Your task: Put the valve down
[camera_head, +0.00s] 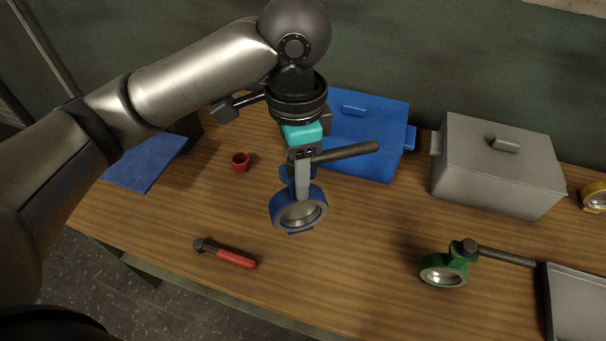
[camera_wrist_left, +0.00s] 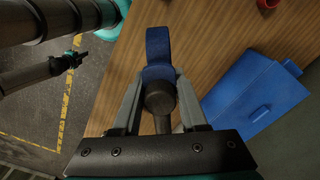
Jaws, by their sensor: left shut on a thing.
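A blue valve (camera_head: 298,209) with a ring body and a dark lever handle hangs from my left gripper (camera_head: 303,176) above the wooden table (camera_head: 350,270). The gripper is shut on the valve's neck, just under the handle. In the left wrist view the blue valve (camera_wrist_left: 158,55) sits between the two fingers of the left gripper (camera_wrist_left: 158,105), with the dark handle end close to the camera. A green valve (camera_head: 445,267) with a dark handle lies on the table at the right.
A blue lidded box (camera_head: 365,145) and a grey lidded box (camera_head: 495,170) stand at the back. A blue mat (camera_head: 145,163), red cup (camera_head: 241,161), red-handled tool (camera_head: 228,254), grey tray (camera_head: 580,305) and yellow valve (camera_head: 594,196) surround clear wood at centre front.

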